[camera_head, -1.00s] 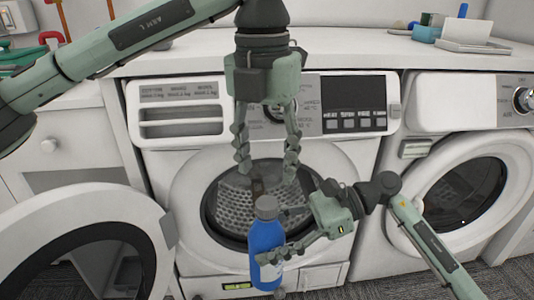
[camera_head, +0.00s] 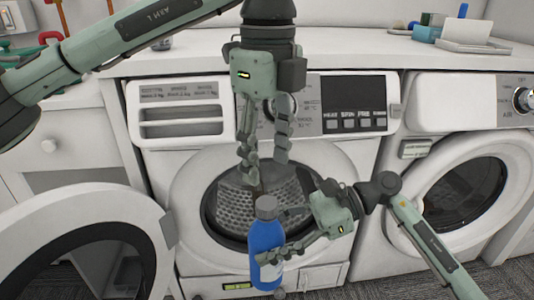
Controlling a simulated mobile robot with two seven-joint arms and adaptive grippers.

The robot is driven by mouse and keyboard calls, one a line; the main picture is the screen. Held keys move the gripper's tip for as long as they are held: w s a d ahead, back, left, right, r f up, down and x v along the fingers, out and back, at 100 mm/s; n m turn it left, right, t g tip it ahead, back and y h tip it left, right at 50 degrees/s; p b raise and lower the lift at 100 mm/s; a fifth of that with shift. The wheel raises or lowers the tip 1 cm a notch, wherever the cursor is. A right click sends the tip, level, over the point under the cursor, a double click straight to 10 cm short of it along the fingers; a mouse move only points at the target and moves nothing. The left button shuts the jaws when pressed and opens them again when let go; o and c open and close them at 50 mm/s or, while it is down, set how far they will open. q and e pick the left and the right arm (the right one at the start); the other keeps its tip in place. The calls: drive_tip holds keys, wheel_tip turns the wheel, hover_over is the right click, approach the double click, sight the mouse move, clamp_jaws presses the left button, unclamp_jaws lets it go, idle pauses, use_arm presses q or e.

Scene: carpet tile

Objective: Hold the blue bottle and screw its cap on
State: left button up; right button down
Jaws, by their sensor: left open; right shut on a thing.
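The blue bottle (camera_head: 265,238) stands upright in the air in front of the middle washing machine, with a pale label low on its side. A grey cap (camera_head: 266,204) sits on its top; I cannot tell how tightly. My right gripper (camera_head: 268,252) comes in from the right and is shut on the bottle's body. My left gripper (camera_head: 262,172) points down above the cap, open and empty, with its fingertips apart from the cap.
The middle washing machine (camera_head: 350,165) has its round door (camera_head: 95,215) swung open at the left. Another machine (camera_head: 415,220) stands at the right. The white counter (camera_head: 340,50) behind holds a white tray (camera_head: 475,46) and small items.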

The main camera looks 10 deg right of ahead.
sight(267, 203)
use_arm(q)
drive_tip(key=shift+f, duration=4)
